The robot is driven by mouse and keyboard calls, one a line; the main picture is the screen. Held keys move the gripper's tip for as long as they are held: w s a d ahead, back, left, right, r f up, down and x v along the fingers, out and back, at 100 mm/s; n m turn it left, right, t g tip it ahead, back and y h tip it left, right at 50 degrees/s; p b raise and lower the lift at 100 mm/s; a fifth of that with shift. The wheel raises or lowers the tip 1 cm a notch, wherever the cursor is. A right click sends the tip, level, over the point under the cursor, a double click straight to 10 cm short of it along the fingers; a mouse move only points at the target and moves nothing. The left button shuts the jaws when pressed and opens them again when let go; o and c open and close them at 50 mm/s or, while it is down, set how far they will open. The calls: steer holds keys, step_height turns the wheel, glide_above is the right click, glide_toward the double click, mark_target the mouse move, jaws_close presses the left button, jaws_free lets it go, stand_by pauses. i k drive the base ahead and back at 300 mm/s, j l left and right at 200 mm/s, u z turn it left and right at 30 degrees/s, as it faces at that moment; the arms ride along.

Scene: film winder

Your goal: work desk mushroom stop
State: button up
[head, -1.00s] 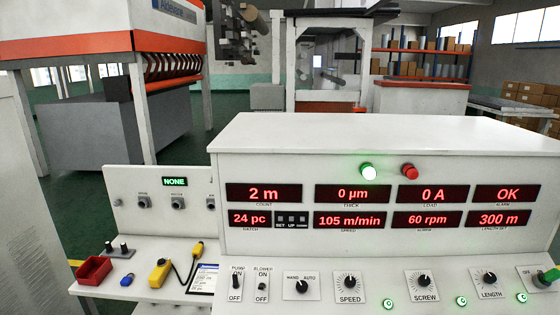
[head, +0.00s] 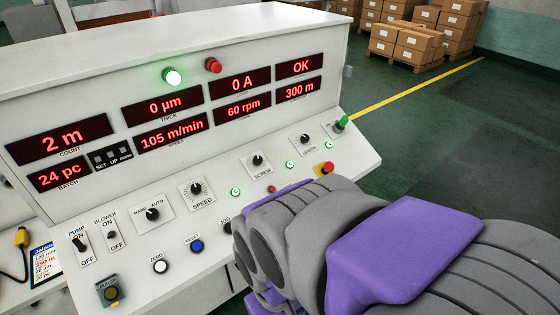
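A red mushroom stop (head: 327,167) on a yellow base sits on the sloped front of the white work desk (head: 145,195), near its right end. It stands upright and uncovered, close to the desk's front edge. My grey and purple arm fills the lower right, in front of the desk. My gripper's end seems to be at the arm's left end (head: 262,255), beside the desk front. Its fingertips are not shown, so I cannot tell whether it is open or shut. It looks apart from the mushroom stop. The arm hides part of the desk's lower front.
A green-capped switch (head: 342,123) is beyond the stop. Knobs, green-lit buttons, a blue button (head: 196,245) and a white button (head: 160,266) line the panel. Green floor with a yellow line (head: 420,88) lies to the right, with stacked cartons (head: 405,45) behind.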

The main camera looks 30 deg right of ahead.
mark_target(328, 166)
steer(key=z, duration=1.3)
